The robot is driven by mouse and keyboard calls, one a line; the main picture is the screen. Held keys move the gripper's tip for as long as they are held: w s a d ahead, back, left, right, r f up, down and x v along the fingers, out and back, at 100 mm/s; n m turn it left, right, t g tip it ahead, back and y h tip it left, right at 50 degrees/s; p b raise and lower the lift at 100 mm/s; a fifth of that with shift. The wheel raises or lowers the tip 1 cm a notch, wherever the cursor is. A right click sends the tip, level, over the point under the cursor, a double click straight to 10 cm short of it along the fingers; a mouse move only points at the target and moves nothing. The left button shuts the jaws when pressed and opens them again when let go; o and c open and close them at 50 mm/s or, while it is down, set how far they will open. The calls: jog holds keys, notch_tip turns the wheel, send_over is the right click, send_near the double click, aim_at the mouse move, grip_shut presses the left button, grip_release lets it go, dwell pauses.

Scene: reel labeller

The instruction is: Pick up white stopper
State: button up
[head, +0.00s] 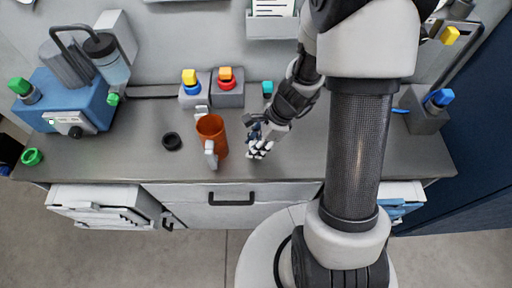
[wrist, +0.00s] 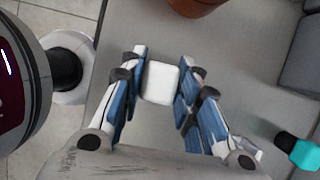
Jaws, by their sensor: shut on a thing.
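The white stopper (wrist: 160,83) is a small white block with rounded edges. It sits between the blue-padded fingers of my gripper (wrist: 161,76) in the wrist view, and the fingers are shut on it. In the head view my gripper (head: 261,149) is low over the front middle of the bench, right of the orange container. The stopper is hard to tell apart from the fingers there. I cannot tell whether it touches the bench.
An orange container (head: 211,130) with white side pieces stands just left of my gripper. A black ring (head: 172,142) lies further left. A teal piece (head: 267,88) is behind. Grey blocks with coloured caps (head: 227,93) stand at the back. Bare bench (head: 290,166) lies in front.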

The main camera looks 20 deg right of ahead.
jog(key=c, duration=0.4)
